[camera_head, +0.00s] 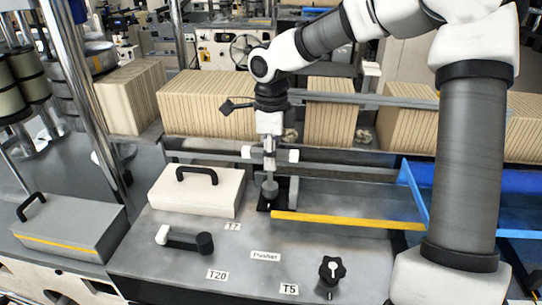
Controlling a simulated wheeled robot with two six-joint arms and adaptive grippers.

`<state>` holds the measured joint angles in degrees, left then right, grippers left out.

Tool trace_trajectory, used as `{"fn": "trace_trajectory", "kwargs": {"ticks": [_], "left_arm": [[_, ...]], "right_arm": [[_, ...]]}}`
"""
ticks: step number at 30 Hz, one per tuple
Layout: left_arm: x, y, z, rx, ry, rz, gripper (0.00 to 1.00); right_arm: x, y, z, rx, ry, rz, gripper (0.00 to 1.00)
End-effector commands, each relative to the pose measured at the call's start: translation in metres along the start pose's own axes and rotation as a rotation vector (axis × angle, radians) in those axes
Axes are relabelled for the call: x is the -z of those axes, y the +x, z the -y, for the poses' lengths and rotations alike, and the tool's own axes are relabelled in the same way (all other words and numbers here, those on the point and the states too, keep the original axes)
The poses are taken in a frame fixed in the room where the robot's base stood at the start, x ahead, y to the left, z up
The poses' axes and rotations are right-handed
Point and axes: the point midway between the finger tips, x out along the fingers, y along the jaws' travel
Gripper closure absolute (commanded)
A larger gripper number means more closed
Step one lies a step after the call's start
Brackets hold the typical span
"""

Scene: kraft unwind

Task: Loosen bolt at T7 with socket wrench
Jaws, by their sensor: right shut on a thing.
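My right gripper (269,147) hangs down at the middle of the view, with its arm coming in from the upper right. The socket end stands over a small dark recess or plate (264,207) in the grey machine top. The bolt is hidden under the socket or too small to see, and I cannot tell whether the socket is seated on it. The T7 label (233,227) lies just in front and to the left. My left gripper is not in view.
A white cover with a black handle (197,190) stands close to the left of the wrench. A yellow bar (345,220) runs to the right toward a blue frame (413,190). A lever (184,240) and black knob (332,270) are in front. Kraft stacks (207,103) stand behind.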

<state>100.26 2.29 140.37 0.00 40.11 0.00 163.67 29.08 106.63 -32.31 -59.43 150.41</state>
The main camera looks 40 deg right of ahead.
Motion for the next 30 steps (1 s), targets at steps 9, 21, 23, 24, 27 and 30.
{"fn": "trace_trajectory", "kwargs": {"ticks": [9, 21, 23, 24, 27, 30], "left_arm": [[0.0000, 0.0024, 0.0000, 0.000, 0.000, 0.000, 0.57], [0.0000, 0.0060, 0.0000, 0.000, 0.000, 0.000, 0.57], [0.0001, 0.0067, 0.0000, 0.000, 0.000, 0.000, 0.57], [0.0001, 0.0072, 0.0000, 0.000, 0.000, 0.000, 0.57], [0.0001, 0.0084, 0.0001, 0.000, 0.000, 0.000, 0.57], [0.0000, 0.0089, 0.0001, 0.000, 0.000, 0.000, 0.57]], "right_arm": [[-0.0001, 0.0016, 0.0002, 0.001, 0.000, 0.001, 1.00], [-0.0002, 0.0039, 0.0002, 0.001, 0.000, 0.001, 1.00], [-0.0002, 0.0044, 0.0002, 0.001, 0.000, 0.001, 1.00], [-0.0002, 0.0047, 0.0002, 0.001, 0.000, 0.001, 1.00], [-0.0002, 0.0055, 0.0002, 0.001, 0.000, 0.001, 1.00], [-0.0002, 0.0058, 0.0002, 0.001, 0.000, 0.001, 1.00]]}}
